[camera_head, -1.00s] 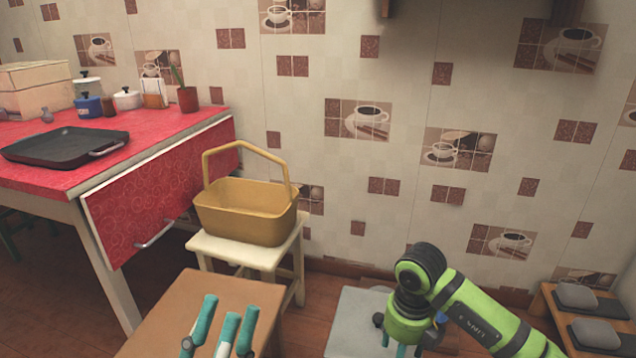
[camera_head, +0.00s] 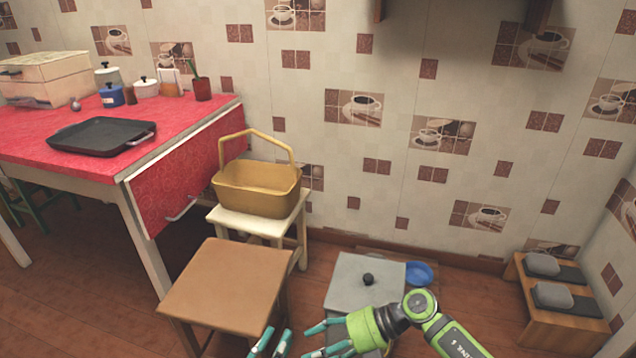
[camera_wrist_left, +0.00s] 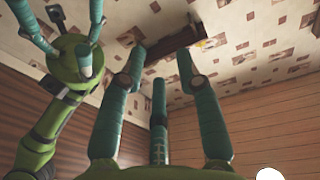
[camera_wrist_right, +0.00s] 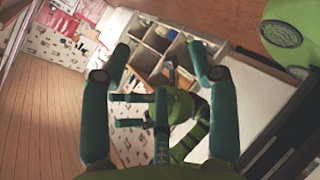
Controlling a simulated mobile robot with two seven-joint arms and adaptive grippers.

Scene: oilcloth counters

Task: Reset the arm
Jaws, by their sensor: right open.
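My left gripper (camera_head: 270,343) shows at the bottom edge of the head view as teal fingertips pointing up; the rest is cut off. In the left wrist view, the left gripper's teal fingers (camera_wrist_left: 160,62) are spread, open and empty. My right arm comes in from the lower right of the head view, lime green and black. Its right gripper (camera_head: 318,339) points left towards the left fingertips, with a small gap between them. In the right wrist view, the right gripper's fingers (camera_wrist_right: 158,60) are spread and empty, with my other arm showing behind them.
A brown stool (camera_head: 228,284) and a grey lidded bin (camera_head: 352,285) stand just beyond the grippers. A yellow basket (camera_head: 257,190) sits on a white stool (camera_head: 250,222). A red-covered table (camera_head: 60,135) with a black pan (camera_head: 100,137) is left. A wooden rack (camera_head: 565,318) stands right.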

